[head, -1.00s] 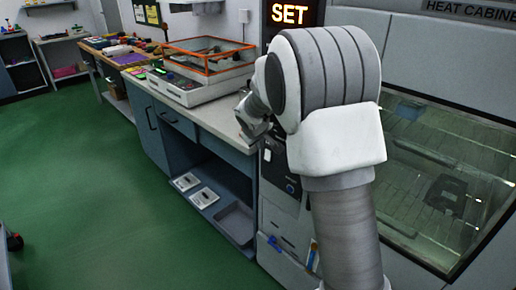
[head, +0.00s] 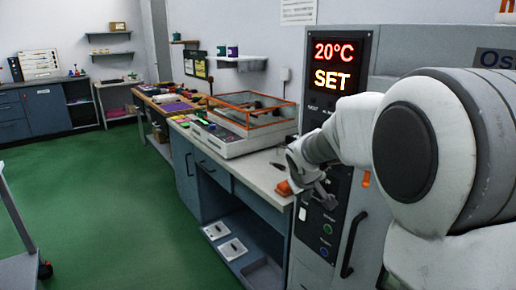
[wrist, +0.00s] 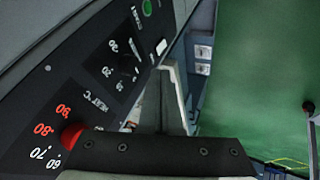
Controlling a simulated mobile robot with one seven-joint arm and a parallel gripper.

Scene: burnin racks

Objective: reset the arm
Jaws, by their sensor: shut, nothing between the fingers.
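My arm fills the right of the head view, with its forearm reaching left across the cabinet front. My gripper (head: 318,198) is at the arm's end, in front of the black control panel (head: 335,160) and beside the bench's near end. It looks shut and holds nothing, though its fingertips are small in this view. In the wrist view the dark body of my gripper spans the bottom edge, close to the panel with its heat dial markings (wrist: 95,100). A red knob (wrist: 72,134) is partly hidden behind it.
The cabinet display (head: 333,66) reads 20°C SET. A bench (head: 262,172) left of the cabinet carries a tray under an orange-framed cover (head: 250,108). Green floor (head: 95,200) is open at left; a grey cart (head: 22,235) stands at the left edge.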

